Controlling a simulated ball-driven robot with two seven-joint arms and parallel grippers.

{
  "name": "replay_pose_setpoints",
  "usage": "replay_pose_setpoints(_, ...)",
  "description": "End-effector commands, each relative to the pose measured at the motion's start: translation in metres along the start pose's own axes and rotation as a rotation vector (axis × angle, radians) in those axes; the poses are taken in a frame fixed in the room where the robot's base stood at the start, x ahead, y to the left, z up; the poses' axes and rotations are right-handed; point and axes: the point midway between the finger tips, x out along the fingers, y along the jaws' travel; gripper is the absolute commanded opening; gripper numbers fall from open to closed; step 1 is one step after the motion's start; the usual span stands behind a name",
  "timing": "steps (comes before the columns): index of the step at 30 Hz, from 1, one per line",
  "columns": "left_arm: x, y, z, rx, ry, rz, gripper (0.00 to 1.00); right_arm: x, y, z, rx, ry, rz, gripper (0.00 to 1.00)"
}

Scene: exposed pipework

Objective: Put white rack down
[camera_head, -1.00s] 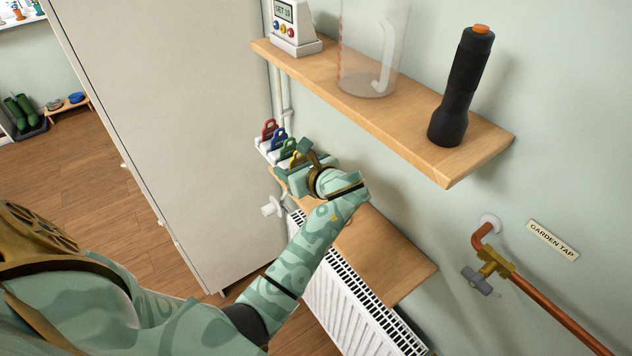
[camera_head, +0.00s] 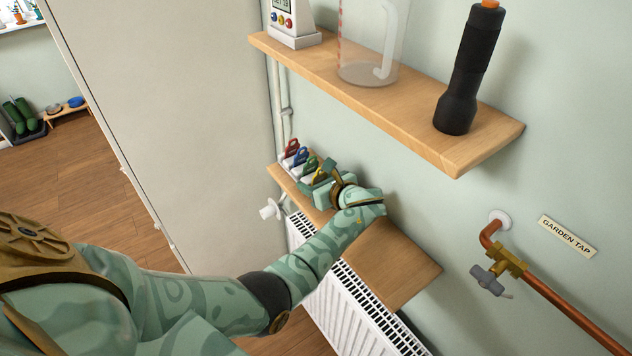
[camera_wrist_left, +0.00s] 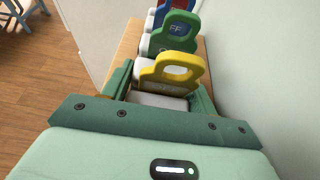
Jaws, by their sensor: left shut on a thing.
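The white rack (camera_wrist_left: 156,99) carries a row of coloured tags: yellow (camera_wrist_left: 178,68), green (camera_wrist_left: 174,32), blue and red. In the head view the tags, such as the red one (camera_head: 291,147), stand over the lower wooden shelf (camera_head: 400,262). My left gripper (camera_head: 318,182) is shut on the rack at its near, yellow end; its green fingers show on both sides of it in the wrist view (camera_wrist_left: 160,92). The rack is at the shelf's far left end, low over it or on it; I cannot tell if it touches. My right gripper is not in view.
The upper shelf (camera_head: 380,95) above holds a white timer (camera_head: 293,22), a clear jug (camera_head: 370,45) and a black torch (camera_head: 468,75). A white radiator (camera_head: 350,305) is below. A tap (camera_head: 490,275) is on the right. The lower shelf's near part is clear.

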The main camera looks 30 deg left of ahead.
Motion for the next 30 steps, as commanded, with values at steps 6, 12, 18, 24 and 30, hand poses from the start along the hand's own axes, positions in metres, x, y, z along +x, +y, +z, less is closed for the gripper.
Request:
replay_pose_setpoints(6, 0.001, 0.000, -0.002, 0.001, 0.001, 0.000, 0.80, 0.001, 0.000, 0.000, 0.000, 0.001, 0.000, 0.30)
replay_pose_setpoints(12, 0.001, 0.000, -0.002, 0.001, 0.001, 0.000, 0.80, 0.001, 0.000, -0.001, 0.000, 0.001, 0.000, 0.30)
replay_pose_setpoints(18, -0.017, 0.000, 0.004, 0.002, 0.004, -0.001, 0.80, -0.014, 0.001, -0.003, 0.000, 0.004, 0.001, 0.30)
replay_pose_setpoints(24, -0.056, 0.000, 0.005, 0.002, 0.002, -0.002, 0.80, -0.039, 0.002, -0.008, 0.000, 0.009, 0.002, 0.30)
replay_pose_setpoints(30, -0.075, 0.000, 0.002, 0.001, 0.001, 0.000, 0.80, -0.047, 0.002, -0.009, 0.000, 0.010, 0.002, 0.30)
